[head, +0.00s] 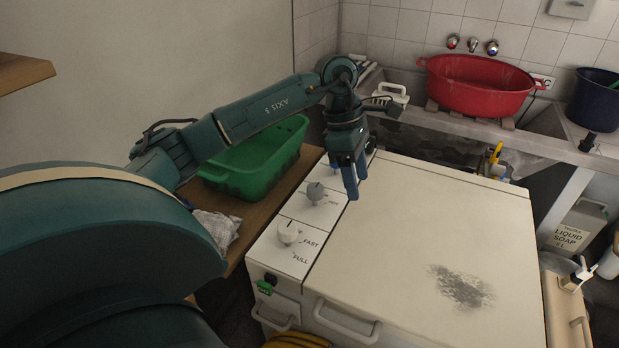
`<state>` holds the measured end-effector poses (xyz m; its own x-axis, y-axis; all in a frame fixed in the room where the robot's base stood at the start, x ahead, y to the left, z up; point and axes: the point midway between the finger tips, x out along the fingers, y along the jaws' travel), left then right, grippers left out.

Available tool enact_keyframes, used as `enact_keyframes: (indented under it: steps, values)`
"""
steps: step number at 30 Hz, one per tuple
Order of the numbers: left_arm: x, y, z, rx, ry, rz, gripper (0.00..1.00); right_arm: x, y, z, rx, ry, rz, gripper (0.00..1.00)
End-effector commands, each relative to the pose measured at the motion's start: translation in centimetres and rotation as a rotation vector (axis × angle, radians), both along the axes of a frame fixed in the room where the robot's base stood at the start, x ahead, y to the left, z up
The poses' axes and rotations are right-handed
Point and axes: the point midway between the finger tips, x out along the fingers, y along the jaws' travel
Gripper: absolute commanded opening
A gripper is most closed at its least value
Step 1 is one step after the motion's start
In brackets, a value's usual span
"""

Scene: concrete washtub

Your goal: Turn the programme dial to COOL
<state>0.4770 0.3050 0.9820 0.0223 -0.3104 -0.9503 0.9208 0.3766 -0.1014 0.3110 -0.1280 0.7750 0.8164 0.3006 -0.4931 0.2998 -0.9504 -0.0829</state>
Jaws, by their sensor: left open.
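The white washing machine's control strip (274,259) runs along the left side of its lid. A white dial (288,232) sits near the front, with FAST and FULL printed beside it. A greyer dial (316,192) sits farther back, with small marks I cannot read. I cannot read COOL anywhere. My left gripper (356,184) points down, open and empty, above the strip's right edge, to the right of and behind the grey dial. It appears apart from both dials. It hides part of the strip's far end. My right gripper is not in view.
A green tub (258,160) stands on a wooden shelf left of the machine. A red basin (478,84) rests on the concrete washtub behind, below several taps. A liquid soap container (577,229) stands at right. The machine's lid (430,225) is clear, with a dark worn patch.

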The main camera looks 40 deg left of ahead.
Motion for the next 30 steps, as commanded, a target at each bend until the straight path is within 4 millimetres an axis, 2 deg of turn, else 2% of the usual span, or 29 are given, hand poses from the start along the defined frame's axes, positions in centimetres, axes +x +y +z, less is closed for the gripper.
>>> enact_keyframes:
  steps: [1,3,7,11,24,30]
  values:
    - [0.2,3.1,1.3,0.105,-0.011,0.017,0.57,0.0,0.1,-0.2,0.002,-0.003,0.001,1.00]
    - [0.0,6.2,2.8,0.212,-0.006,0.034,0.57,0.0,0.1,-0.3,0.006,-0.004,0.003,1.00]
    - [-0.4,9.1,4.2,0.310,0.008,0.059,0.57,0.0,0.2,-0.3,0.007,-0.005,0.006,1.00]
    - [-0.6,9.6,3.3,0.329,0.016,0.064,0.57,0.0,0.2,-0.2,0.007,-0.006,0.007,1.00]
    - [-0.4,9.5,-5.3,0.325,0.016,0.062,0.57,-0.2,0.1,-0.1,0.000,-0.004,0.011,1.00]
    - [-0.3,9.5,-7.8,0.324,0.013,0.063,0.57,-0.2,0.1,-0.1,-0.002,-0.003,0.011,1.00]
